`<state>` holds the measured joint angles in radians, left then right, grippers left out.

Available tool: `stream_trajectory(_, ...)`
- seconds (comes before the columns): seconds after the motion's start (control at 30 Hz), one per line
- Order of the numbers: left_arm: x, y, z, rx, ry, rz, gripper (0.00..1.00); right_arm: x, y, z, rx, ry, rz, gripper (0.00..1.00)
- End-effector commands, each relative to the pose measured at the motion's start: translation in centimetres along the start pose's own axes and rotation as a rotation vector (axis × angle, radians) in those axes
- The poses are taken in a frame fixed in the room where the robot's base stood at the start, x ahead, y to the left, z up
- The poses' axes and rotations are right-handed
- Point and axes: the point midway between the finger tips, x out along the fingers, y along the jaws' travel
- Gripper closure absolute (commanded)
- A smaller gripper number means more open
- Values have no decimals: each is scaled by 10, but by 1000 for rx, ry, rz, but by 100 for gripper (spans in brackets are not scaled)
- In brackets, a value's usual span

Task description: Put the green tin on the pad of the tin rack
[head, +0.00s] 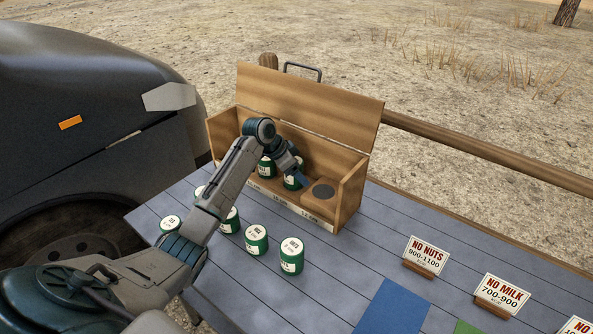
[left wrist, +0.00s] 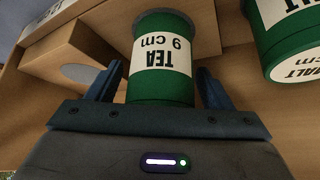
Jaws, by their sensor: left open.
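The wooden tin rack (head: 348,205) stands on the table with its back board raised. A green tin (head: 291,183) stands in the rack left of the pad. My left gripper (head: 302,178) is at it. In the left wrist view, a green tin labelled TEA 9 cm (left wrist: 160,62) lies between the open fingers (left wrist: 157,88), with gaps at both sides. My right gripper is not in view.
Another green tin (head: 265,168), probably the one labelled MALT (left wrist: 290,40), is close beside in the rack. Several green tins (head: 256,240) stand on the table in front. Signs (head: 425,257) and a blue mat (head: 393,308) are at the right. A vehicle (head: 80,110) is at the left.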

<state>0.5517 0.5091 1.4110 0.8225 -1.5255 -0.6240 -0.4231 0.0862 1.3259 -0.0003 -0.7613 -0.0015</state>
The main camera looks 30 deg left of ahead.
Motion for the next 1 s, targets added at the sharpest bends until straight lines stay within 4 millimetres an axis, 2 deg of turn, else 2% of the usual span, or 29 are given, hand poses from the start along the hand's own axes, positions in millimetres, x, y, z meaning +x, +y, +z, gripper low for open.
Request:
stream_trajectory(0.13,-5,0,-1,0,0,-1,26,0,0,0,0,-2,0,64)
stream_trajectory(0.23,-18,-1,-1,2,0,-3,26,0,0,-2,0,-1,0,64)
stream_trajectory(0.5,-76,-2,-1,2,0,-5,26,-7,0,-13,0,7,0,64)
stream_trajectory(0.7,-109,-1,-1,1,0,-3,26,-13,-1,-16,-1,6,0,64)
stream_trajectory(0.83,-119,-1,-1,0,0,-1,26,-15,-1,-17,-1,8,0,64)
stream_trajectory(1.0,-122,0,-2,0,0,0,26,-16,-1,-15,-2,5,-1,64)
